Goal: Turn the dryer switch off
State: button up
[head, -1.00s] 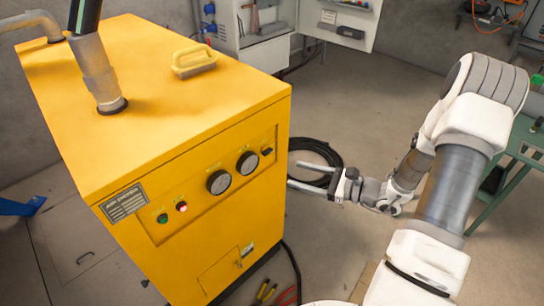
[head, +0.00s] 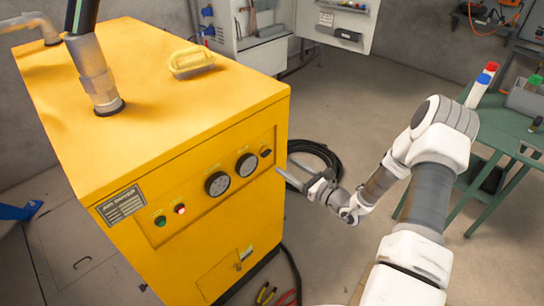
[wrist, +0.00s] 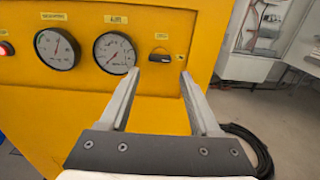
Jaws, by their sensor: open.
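The yellow dryer cabinet (head: 150,110) fills the left of the head view. Its black dryer switch (head: 266,152) sits at the right end of the front panel, right of two round gauges. In the wrist view the switch (wrist: 159,57) is a dark part with a small label above it. My gripper (head: 281,172) is open and empty, just off the panel's right end. In the wrist view my gripper (wrist: 161,75) has its fingertips either side of the switch's line, slightly below it in the picture. Whether they touch the panel cannot be told.
The gauges (wrist: 115,52), a green button (head: 160,221) and a red light (head: 180,209) share the panel. A coiled black hose (head: 318,155) lies on the floor behind my gripper. A green table (head: 500,135) stands at the right. A yellow-handled brush (head: 192,62) lies on the cabinet top.

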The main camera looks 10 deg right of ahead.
aim_at(268, 154)
jog(key=x, duration=0.8)
jog(key=shift+c, duration=0.3)
grip_shut()
